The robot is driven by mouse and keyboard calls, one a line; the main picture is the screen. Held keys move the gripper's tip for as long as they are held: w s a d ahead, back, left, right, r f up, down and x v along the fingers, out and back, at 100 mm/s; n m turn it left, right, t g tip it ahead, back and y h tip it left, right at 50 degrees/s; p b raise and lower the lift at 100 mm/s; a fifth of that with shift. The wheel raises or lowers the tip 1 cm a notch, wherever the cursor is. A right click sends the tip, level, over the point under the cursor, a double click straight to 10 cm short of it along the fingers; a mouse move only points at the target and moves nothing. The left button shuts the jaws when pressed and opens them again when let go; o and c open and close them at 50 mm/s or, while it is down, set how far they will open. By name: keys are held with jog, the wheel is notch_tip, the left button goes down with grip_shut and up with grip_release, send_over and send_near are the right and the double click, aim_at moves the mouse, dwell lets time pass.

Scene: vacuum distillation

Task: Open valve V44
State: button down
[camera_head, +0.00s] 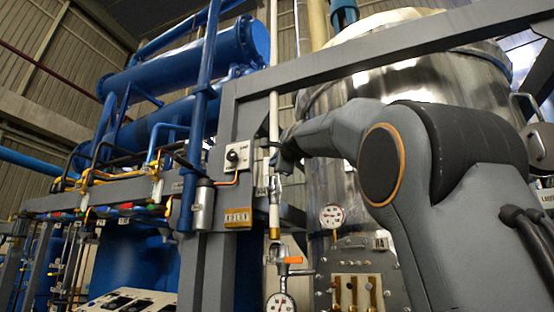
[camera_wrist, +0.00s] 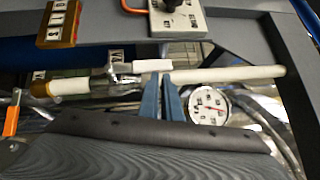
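The labels are too small to read, so I cannot tell which valve is V44. A slim vertical pipe (camera_head: 274,115) carries a small valve fitting with a white sleeve (camera_head: 274,222). In the wrist view the pipe lies sideways, with a short white handle-like piece (camera_wrist: 152,66) beside it. My gripper (camera_wrist: 160,80) has two blue fingers, with a narrow gap between the tips, just below that white piece. Contact cannot be told. In the head view my gripper (camera_head: 284,162) is at the pipe, partly hidden by my wrist. An orange-handled valve (camera_head: 291,260) is lower down.
A dial gauge (camera_wrist: 208,106) lies close right of my fingers. The steel tank (camera_head: 340,175) is behind my arm. A grey beam (camera_head: 400,38) crosses above it.

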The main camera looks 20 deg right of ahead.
jog(key=shift+a+r, duration=0.15)
jog(key=shift+r, duration=0.05)
dwell(0.4)
jog(key=s+d+b, duration=0.3)
jog(key=s+b, duration=0.3)
jog(key=s, duration=0.7)
jog(key=shift+b, duration=0.3)
jog(key=shift+w+f, duration=0.1)
jog(key=shift+f, duration=0.05)
